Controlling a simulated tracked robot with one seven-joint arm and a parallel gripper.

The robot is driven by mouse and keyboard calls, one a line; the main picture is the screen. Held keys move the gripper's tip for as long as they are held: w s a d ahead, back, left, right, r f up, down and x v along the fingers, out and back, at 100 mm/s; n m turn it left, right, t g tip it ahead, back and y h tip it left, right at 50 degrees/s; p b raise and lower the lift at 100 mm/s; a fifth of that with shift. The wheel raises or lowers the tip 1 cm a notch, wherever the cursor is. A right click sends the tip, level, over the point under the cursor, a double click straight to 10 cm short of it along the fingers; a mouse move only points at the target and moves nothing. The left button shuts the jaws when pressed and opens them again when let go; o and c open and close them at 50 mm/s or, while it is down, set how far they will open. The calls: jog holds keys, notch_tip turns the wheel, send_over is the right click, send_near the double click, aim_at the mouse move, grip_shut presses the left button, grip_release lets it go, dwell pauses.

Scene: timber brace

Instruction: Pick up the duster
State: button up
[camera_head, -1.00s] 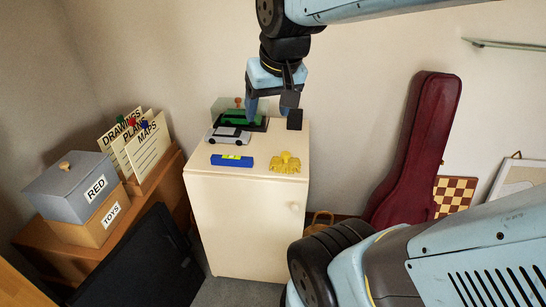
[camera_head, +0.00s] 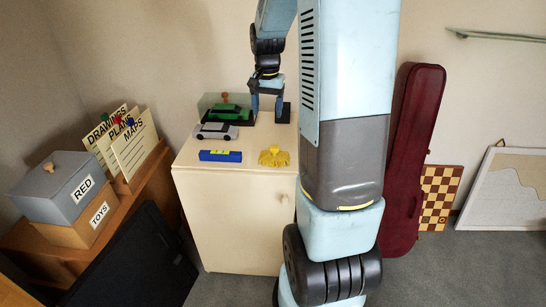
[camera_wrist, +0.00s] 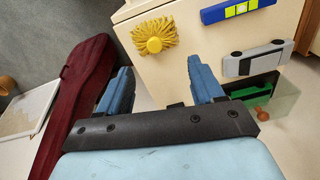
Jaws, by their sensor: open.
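The yellow duster (camera_head: 274,156), a fringed head with a round knob, lies on the front right of the cream cabinet top (camera_head: 215,172). It also shows in the wrist view (camera_wrist: 154,44), above and between my fingers. My gripper (camera_head: 266,112) is open and empty, pointing down near the back right of the cabinet top, behind the duster. In the wrist view my two blue fingers (camera_wrist: 160,72) are apart, and the duster is clear of both.
A blue level (camera_head: 221,155) lies left of the duster. A grey toy car (camera_head: 216,131) and a green car (camera_head: 231,112) in a clear case stand behind it. A dark red instrument case (camera_head: 412,150) leans on the wall at right. My arm hides the cabinet's right side.

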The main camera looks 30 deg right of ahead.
jog(key=m, duration=0.1)
send_over(274, 147)
notch_tip(274, 147, down, 4)
jog(key=f, duration=0.1)
jog(key=shift+g, duration=0.3)
notch_tip(274, 147, down, 8)
jog(key=shift+a, duration=0.15)
jog(key=shift+s+f, duration=0.15)
jog(key=shift+f, duration=2.5)
jog(key=shift+c, duration=0.4)
jog(key=c, duration=1.1)
